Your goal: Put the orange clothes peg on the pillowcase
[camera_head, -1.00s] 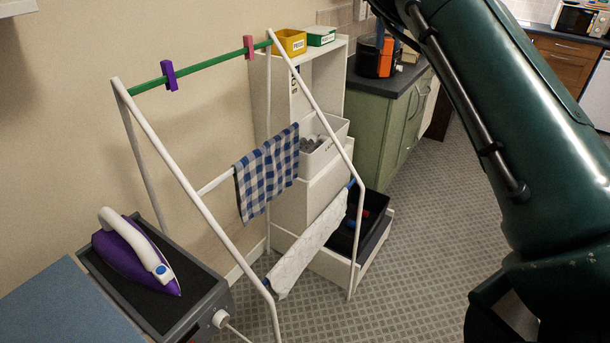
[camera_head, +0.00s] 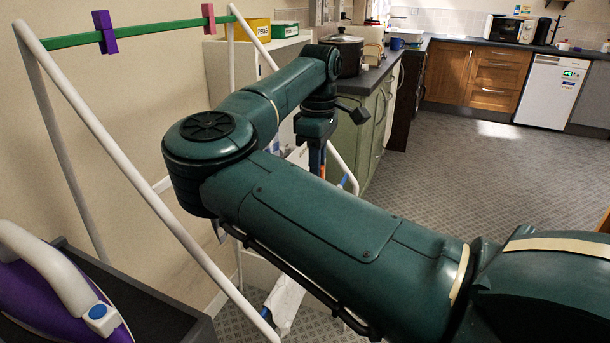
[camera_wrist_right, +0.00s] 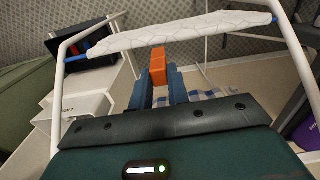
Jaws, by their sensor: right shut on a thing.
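The orange clothes peg (camera_wrist_right: 158,66) is held upright between the blue fingertips of my right gripper (camera_wrist_right: 159,82) in the right wrist view. In the head view the right gripper (camera_head: 317,158) points down over the drying rack, behind my arm. The pillowcase looks to be the white quilted cloth (camera_wrist_right: 180,30) hanging over the rack's low blue-ended rail. The peg appears apart from it, just below it in the wrist picture. In the head view only a lower part of the pillowcase (camera_head: 286,302) shows below my arm. My left gripper is out of view.
The white rack frame (camera_head: 110,130) stands close around my arm. Its green top rail (camera_head: 150,31) carries a purple peg (camera_head: 105,32) and a pink peg (camera_head: 208,18). A blue checked cloth (camera_wrist_right: 203,95) hangs near the gripper. A purple iron (camera_head: 60,285) sits at left.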

